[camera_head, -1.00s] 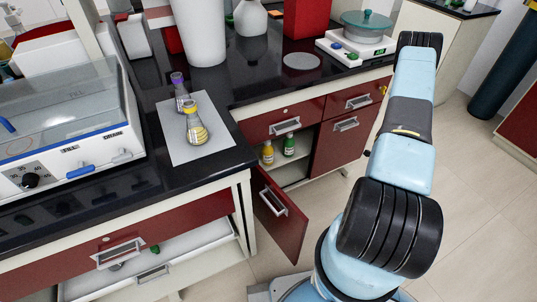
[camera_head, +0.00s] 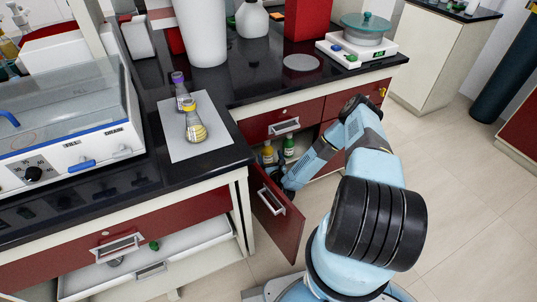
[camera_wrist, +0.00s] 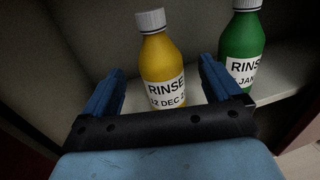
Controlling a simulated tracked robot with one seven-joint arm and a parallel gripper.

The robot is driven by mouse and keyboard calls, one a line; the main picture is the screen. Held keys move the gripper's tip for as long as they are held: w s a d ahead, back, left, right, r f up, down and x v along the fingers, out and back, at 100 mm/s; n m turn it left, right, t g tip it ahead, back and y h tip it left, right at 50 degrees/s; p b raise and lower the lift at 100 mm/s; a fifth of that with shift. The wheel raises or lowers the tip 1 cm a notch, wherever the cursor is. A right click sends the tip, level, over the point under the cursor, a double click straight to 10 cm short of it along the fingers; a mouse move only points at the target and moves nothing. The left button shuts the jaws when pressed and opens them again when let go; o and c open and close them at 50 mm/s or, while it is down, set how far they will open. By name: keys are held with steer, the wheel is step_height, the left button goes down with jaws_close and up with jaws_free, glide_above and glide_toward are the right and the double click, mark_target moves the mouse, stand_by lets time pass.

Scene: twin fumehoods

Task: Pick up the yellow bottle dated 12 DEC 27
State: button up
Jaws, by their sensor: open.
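The yellow bottle (camera_wrist: 160,62) stands upright on the cabinet shelf in the wrist view. It has a grey-white cap and a white label reading RINSE and 12 DEC 2, with the last part cut off. My gripper (camera_wrist: 162,84) is open, its blue fingers to the left and right of the bottle in the picture. Whether the fingers reach around it or are short of it, I cannot tell. In the head view the yellow bottle (camera_head: 267,154) shows in the open cabinet, and my gripper (camera_head: 281,178) is at the cabinet opening, partly hidden by the arm.
A green bottle (camera_wrist: 239,45) labelled RINSE stands to the right, close to the right finger. The open red cabinet door (camera_head: 277,213) stands left of my forearm. The cabinet shelf (camera_wrist: 283,82) is bare to the right. Flasks (camera_head: 194,124) stand on the counter above.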

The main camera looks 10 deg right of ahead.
mark_target(267, 149)
steer(key=shift+w+f, duration=0.1)
steer(key=shift+w, duration=2.8)
steer(key=shift+c, duration=0.4)
steer(key=c, duration=1.2)
steer(key=shift+o, duration=0.2)
